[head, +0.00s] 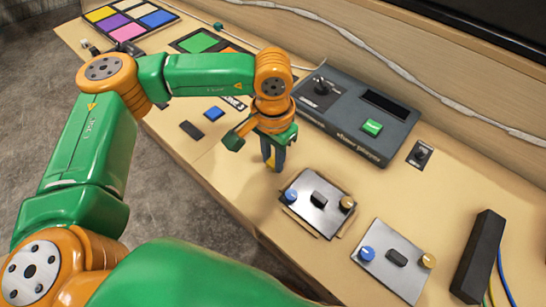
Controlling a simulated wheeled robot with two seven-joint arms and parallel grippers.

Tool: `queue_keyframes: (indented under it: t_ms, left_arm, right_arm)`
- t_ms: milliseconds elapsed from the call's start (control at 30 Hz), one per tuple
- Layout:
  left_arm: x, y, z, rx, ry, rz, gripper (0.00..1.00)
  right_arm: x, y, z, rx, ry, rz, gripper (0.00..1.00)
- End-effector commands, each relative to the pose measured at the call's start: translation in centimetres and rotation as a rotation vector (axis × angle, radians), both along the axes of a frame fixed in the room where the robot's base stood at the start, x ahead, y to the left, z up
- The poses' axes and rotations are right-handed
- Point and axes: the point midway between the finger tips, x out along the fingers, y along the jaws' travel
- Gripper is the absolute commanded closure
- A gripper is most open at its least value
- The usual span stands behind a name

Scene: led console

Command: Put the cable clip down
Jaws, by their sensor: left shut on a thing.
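My left gripper (274,160) points down over the wooden desk, just in front of the dark console and up-left of a metal plate with knobs. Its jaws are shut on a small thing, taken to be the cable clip. The clip is mostly hidden by the fingers and too small to make out clearly. My right gripper is not in view.
The dark console (398,146) has a joystick and green button. Two metal plates (330,212) (378,280) with knobs and a black bar (478,256) lie at right. Blue (214,113) and black (191,130) blocks lie left. Some bare desk (225,165) lies left of the gripper.

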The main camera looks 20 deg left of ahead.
Motion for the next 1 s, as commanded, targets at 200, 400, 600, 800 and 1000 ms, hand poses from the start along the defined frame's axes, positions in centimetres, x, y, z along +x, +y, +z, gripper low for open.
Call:
queue_keyframes:
  t_ms: [200,400,600,800,1000]
  left_arm:
    - [0.0,0.0,-1.2,0.0,-0.001,0.001,1.0]
    - [0.0,0.0,-1.6,0.0,-0.001,0.001,1.0]
    - [0.0,0.1,-1.5,0.0,-0.001,0.001,0.42]
    - [0.0,0.1,-1.5,0.0,-0.001,0.001,0.42]
    - [0.2,0.0,0.8,-0.002,-0.006,0.001,0.42]
  right_arm:
    - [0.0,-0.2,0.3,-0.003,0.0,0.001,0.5]
    - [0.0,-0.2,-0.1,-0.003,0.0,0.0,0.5]
    - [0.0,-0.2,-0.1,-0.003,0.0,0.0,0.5]
    - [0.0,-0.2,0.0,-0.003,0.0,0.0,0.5]
    - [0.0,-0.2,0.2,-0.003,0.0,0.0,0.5]
